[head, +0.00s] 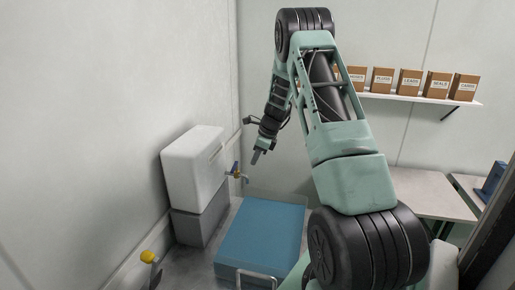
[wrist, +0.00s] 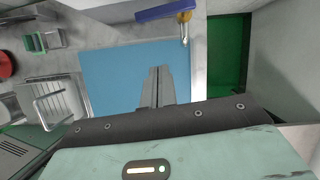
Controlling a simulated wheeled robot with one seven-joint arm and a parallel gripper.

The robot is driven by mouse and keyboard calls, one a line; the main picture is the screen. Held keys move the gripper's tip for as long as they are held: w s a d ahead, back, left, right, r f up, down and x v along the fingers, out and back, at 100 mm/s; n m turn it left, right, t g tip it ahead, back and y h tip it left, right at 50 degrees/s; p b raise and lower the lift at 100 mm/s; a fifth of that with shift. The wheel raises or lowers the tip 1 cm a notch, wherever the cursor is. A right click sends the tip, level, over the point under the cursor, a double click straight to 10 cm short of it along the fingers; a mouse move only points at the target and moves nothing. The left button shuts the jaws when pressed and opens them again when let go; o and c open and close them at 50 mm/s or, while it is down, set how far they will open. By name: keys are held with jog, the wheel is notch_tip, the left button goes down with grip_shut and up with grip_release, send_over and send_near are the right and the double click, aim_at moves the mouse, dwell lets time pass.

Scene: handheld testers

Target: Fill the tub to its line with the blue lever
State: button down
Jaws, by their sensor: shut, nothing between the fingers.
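The blue tub (head: 262,238) sits low on the floor in the head view. Its flat blue surface also fills the middle of the wrist view (wrist: 112,75). I cannot make out a line or a water level. A brass tap (head: 243,178) with a blue lever (head: 235,168) sticks out from the white tank over the tub's far left corner. In the wrist view the lever (wrist: 165,11) lies sideways at the top, beside the tap spout (wrist: 184,32). My gripper (head: 256,157) is shut and empty. Its fingertips (wrist: 168,68) point at the lever, apart from it.
The white tank (head: 193,168) stands on a grey block (head: 200,218) by the left wall. A yellow-topped knob (head: 150,256) is at the lower left. A metal handle (head: 255,277) is at the tub's near edge. Tables (head: 425,195) and a shelf of boxes (head: 410,92) are at the right.

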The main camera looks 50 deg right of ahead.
aim_at(234, 169)
jog(key=w+a+f+p, duration=0.2)
jog(key=w+f+p, duration=0.1)
jog(key=w, duration=0.2)
jog(key=shift+a+f, duration=0.4)
jog(key=shift+w+a+m+h, duration=0.3)
jog(key=shift+w+a+m, duration=0.3)
jog(key=shift+m, duration=0.3)
jog(key=shift+r, duration=0.1)
